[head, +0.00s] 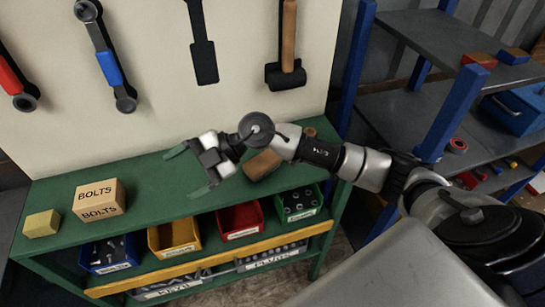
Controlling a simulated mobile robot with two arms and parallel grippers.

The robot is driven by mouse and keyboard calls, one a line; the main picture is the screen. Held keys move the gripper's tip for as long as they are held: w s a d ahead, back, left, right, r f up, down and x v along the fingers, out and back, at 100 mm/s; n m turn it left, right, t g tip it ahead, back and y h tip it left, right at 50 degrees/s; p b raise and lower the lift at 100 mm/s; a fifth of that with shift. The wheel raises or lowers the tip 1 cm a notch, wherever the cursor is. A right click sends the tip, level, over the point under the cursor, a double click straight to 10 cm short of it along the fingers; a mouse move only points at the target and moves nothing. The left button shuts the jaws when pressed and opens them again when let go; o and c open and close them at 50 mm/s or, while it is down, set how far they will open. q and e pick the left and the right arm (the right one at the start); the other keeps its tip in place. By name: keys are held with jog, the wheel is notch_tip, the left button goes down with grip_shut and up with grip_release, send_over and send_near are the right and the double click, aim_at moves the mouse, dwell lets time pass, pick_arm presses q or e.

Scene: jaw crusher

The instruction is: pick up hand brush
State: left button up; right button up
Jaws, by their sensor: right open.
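A brown wooden piece (262,165), which looks like part of the hand brush, lies on the green bench top (150,168). My right arm crosses in front of it and hides much of it; no bristles show. My right gripper (188,171) is open and empty, its two fingers pointing left over the bench, to the left of the wooden piece and apart from it. My left gripper is not in view.
A box marked BOLTS (98,200) and a yellow block (42,223) stand at the bench's left. Below are coloured bins, including a red bin (240,218). Tools hang on the pale board (150,60). A blue-post shelf (450,115) stands right. The bench between box and gripper is clear.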

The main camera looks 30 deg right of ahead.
jog(key=w+d+m+h, duration=0.1)
jog(key=d+h, duration=0.3)
jog(key=d, duration=0.4)
jog(key=w+d+m+g+h, duration=0.1)
jog(key=d+m+h, duration=0.1)
jog(key=d+h, duration=0.3)
jog(key=w+d+m+h, duration=0.2)
jog(key=d+h, duration=0.2)
jog(key=d, duration=0.6)
jog(key=shift+d+f+g+h, duration=0.3)
jog(key=shift+d+f+g, duration=0.1)
jog(key=shift+d+f, duration=0.15)
jog(key=shift+d, duration=0.15)
notch_tip(320, 180, down, 5)
jog(key=shift+r+p, duration=0.2)
jog(key=shift+p, duration=0.7)
jog(key=shift+d+f+p, duration=0.1)
jog(key=shift+f+p, duration=0.3)
jog(key=shift+f, duration=0.1)
jog(key=f, duration=0.1)
jog(key=f+p, duration=0.2)
jog(key=shift+d+f, duration=0.25)
jog(key=shift+f, duration=0.1)
jog(key=shift+w+f, duration=0.1)
jog(key=shift+f, duration=0.4)
jog(key=c, duration=1.1)
jog(key=shift+r, duration=0.1)
jog(key=shift+c, duration=0.2)
